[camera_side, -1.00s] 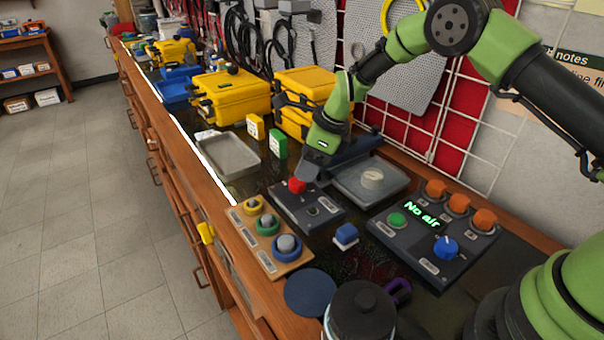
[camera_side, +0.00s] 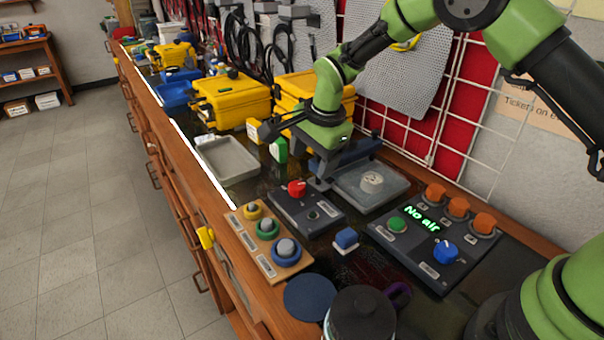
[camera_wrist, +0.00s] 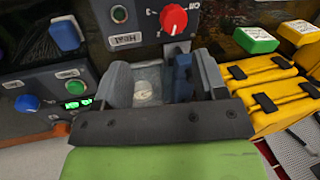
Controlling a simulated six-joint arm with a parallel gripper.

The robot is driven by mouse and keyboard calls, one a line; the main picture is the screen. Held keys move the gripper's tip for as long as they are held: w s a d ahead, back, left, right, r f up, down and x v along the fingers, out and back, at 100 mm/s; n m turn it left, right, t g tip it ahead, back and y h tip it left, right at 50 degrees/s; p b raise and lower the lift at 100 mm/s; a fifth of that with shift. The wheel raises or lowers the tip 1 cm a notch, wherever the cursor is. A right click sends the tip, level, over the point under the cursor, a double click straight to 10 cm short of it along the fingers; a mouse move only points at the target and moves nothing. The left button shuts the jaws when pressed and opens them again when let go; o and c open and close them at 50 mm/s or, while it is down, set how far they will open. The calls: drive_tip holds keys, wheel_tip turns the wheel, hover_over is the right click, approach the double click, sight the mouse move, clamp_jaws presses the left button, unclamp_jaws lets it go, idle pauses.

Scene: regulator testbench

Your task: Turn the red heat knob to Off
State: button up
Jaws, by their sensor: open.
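The red heat knob (camera_side: 297,188) sits on a small dark panel (camera_side: 311,214) in the side view. In the wrist view the red knob (camera_wrist: 173,18) is at the top, beside lettering that seems to read Off at its right and a Heat label (camera_wrist: 125,40) at its lower left. A pale mark shows at the knob's near edge; its exact setting is hard to read. My gripper (camera_side: 319,184) points down just behind and right of the knob, apart from it. In the wrist view my gripper (camera_wrist: 163,64) has its fingers spread with nothing held between them.
A grey tray (camera_side: 392,199) with a pale round piece lies right of the panel. A larger panel (camera_side: 434,270) carries a blue knob, green button and "No air" display.

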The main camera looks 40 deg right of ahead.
sight(297, 185)
drive_tip(key=w+f+n, duration=0.1)
drive_tip(key=f+n, duration=0.1)
drive_tip(key=n, duration=0.1)
drive_tip(key=w+f+n+t+h, duration=0.1)
drive_tip(key=f+n, duration=0.2)
drive_tip(key=n, duration=0.1)
drive_tip(key=w+a+f+n+h, duration=0.1)
drive_tip(key=w+f+n, duration=0.1)
drive_tip(key=f+n, duration=0.1)
drive_tip(key=shift+f+n, duration=0.2)
drive_tip(key=shift+n, duration=0.2)
drive_tip(key=c, duration=0.9)
